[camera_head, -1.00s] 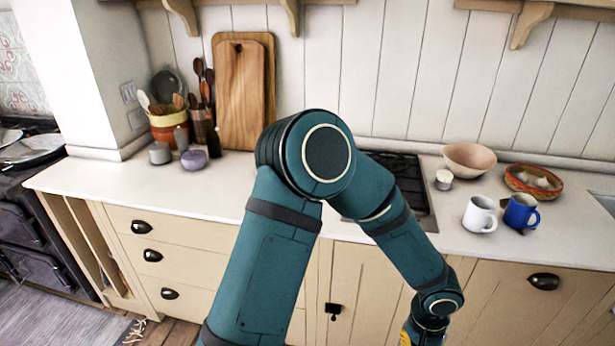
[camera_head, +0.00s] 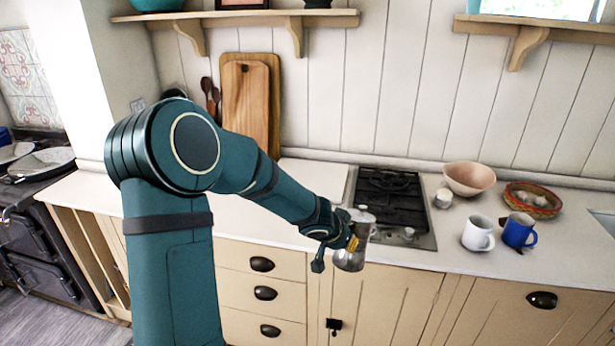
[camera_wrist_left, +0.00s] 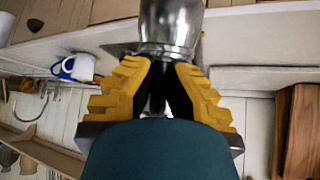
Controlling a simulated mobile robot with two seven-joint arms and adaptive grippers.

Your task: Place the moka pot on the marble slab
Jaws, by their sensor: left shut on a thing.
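The silver moka pot (camera_head: 352,260) is in my left gripper (camera_head: 345,236), in front of the counter's front edge. The left wrist view also shows the shiny metal pot (camera_wrist_left: 172,25) between the yellow fingers of my left gripper (camera_wrist_left: 158,72), which are shut on it. The fingers and arm hide part of the pot. The pale marble slab (camera_head: 313,178) lies on the counter left of the hob, behind my left forearm, and its visible top is bare. The pot is to the right of the slab and nearer to me. My right gripper is not in view.
The black gas hob (camera_head: 390,200) is right of the slab. A white mug (camera_head: 478,234), blue mug (camera_head: 517,231), pink bowl (camera_head: 469,178) and small pale cup (camera_head: 443,199) stand further right. Wooden boards (camera_head: 250,105) lean on the wall behind the slab.

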